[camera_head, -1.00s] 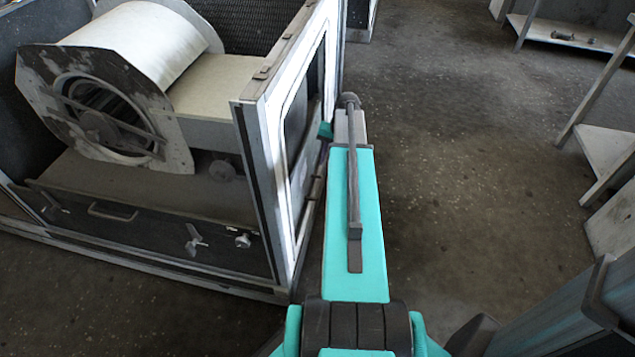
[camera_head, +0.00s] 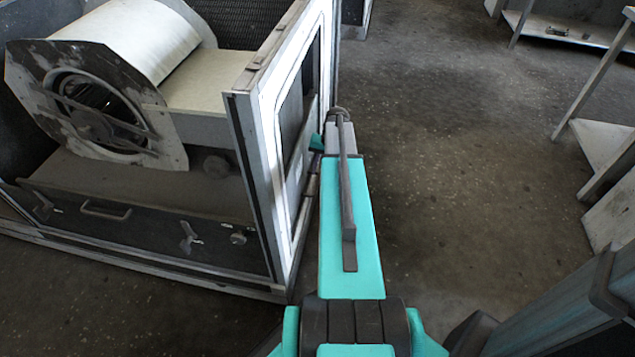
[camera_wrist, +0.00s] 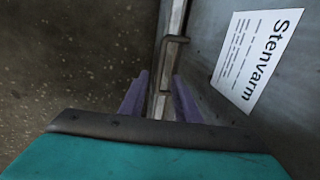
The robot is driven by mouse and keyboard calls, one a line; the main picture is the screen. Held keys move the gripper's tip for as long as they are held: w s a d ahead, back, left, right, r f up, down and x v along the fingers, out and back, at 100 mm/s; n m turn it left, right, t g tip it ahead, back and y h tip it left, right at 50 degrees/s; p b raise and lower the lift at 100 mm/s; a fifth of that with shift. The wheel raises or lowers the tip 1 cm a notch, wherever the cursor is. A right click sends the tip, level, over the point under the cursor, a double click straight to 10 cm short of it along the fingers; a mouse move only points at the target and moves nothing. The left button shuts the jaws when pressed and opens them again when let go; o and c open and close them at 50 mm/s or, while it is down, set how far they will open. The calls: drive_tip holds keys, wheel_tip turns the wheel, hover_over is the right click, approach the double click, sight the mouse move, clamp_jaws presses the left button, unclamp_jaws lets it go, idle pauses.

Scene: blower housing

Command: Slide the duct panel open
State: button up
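The duct panel is a grey sheet with a white "Stenvarm" label (camera_wrist: 255,60). It fills the right of the wrist view, and its bare surface (camera_wrist: 205,65) shows beside the label. A thin bent handle (camera_wrist: 175,42) stands at its left edge, just beyond my fingertips. My gripper (camera_wrist: 160,92) is open. Its two purple fingers lie either side of a narrow metal strip along the panel's edge, and I see a gap between them. Contact cannot be told. In the head view, my arm hides most of the gripper beside the white-framed side of the blower housing (camera_head: 250,165).
The open-fronted housing holds a blower drum (camera_head: 130,35) and a dark drawer front with a handle (camera_head: 105,211). Bare floor (camera_head: 440,150) lies right of my arm. Metal shelving (camera_head: 600,135) stands at the far right, with small parts on an upper shelf.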

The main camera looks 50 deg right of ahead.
sight(317, 184)
drive_tip(key=shift+w+a+f+b, duration=0.1)
drive_tip(key=shift+w+f+b, duration=0.1)
drive_tip(key=shift+f, duration=0.8)
drive_tip(key=shift+w+a+f+b, duration=0.15)
drive_tip(key=shift+f+b, duration=0.1)
drive_tip(key=shift+f, duration=0.7)
drive_tip(key=shift+w+a+f+b, duration=0.1)
drive_tip(key=shift+w+f+b, duration=0.1)
drive_tip(key=shift+f, duration=0.8)
drive_tip(key=shift+s, duration=0.1)
clamp_jaws()
drive_tip(key=shift+a, duration=0.15)
drive_tip(key=shift+r, duration=0.1)
